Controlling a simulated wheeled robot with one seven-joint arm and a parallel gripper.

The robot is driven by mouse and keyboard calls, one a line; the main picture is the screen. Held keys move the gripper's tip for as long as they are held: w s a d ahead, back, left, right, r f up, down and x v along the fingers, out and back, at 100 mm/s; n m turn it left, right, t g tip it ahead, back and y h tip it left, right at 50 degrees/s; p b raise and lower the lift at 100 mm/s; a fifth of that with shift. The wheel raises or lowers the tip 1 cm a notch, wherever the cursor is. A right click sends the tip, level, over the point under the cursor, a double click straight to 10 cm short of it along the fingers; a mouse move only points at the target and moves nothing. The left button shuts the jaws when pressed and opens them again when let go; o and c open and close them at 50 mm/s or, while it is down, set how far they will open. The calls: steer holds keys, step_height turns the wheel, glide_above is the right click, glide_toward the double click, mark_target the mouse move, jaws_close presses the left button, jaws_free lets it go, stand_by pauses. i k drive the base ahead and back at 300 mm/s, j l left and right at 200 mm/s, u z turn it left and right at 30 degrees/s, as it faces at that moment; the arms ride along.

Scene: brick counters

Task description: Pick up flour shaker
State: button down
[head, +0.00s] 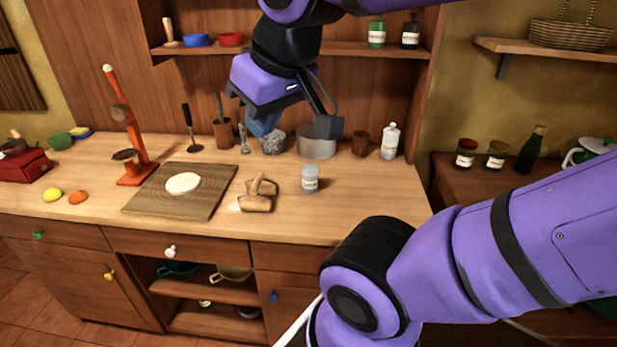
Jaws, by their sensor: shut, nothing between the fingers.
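A small grey jar with a pale label (310,179), which looks like the flour shaker, stands upright on the wooden counter (365,200), right of the rolling tool. The print on its label is too small to read. My gripper (296,126) hangs above the back of the counter, pointing down. In the picture it is above and a little left of the jar, apart from it. It is shut and holds nothing.
A wooden roller (257,194) lies left of the jar, beside a board (150,203) with flat dough (183,184). A metal pot (317,146), a wooden cup (360,143) and a white bottle (390,141) stand behind. Counter right of the jar is clear. A shelf (345,47) is above.

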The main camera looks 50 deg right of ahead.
mark_target(310, 172)
steer(key=k+l+z, duration=0.1)
steer(key=l+z, duration=0.65)
